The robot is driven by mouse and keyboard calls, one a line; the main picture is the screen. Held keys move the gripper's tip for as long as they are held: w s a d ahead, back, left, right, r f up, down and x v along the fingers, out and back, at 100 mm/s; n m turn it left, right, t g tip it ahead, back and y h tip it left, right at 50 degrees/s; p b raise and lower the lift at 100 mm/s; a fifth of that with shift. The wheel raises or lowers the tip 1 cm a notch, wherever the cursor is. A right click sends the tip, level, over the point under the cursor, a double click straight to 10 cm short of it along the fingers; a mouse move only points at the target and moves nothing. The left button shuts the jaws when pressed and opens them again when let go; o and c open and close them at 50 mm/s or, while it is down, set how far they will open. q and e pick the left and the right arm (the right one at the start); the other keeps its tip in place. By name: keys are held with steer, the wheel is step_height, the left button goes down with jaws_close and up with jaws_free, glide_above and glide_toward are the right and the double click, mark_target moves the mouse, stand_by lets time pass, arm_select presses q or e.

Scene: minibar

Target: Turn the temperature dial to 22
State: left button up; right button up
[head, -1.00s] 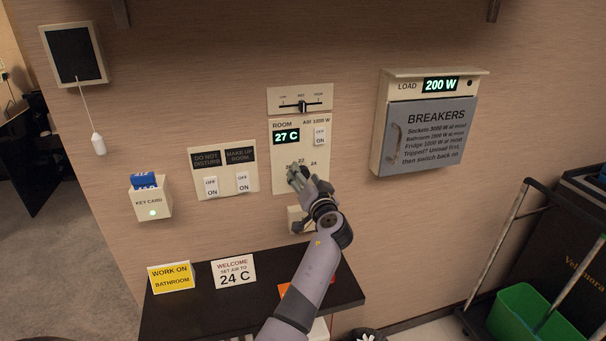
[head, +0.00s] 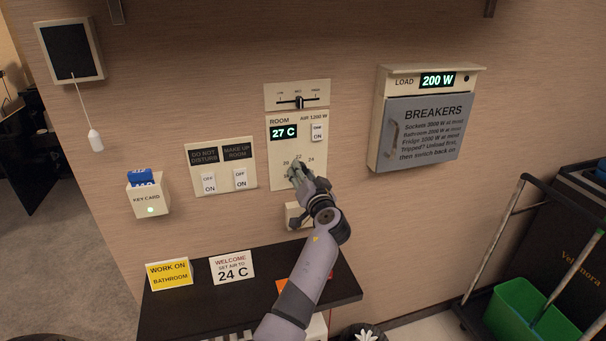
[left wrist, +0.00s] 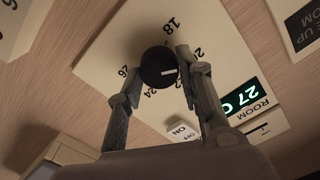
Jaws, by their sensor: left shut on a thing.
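The temperature dial (left wrist: 155,62) is a round black knob on the cream room panel (head: 274,152). The left wrist view shows it upside down, with a white mark pointing right, roughly between 20 and 22; the exact setting is hard to tell. Numbers 18, 22, 24 and 26 ring it, and 20 is partly covered by a finger. The display (head: 284,132) reads 27 C. My left gripper (head: 297,172) is shut on the dial, one finger on each side, and hides it in the head view. My right gripper is not in view.
An air switch (head: 317,132) and a slider (head: 299,102) are close above the dial. A small box (head: 293,216) sits just below. Two switches (head: 225,181) are to the left, the breaker box (head: 420,130) to the right. A dark shelf (head: 205,300) with signs lies below.

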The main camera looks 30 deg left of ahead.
arm_select(q)
steer(key=shift+d+f+m+p, duration=0.1)
steer(key=shift+m+p, duration=0.45)
steer(key=shift+m, duration=5.25)
steer(key=o, duration=1.1)
steer(key=shift+w, duration=0.1)
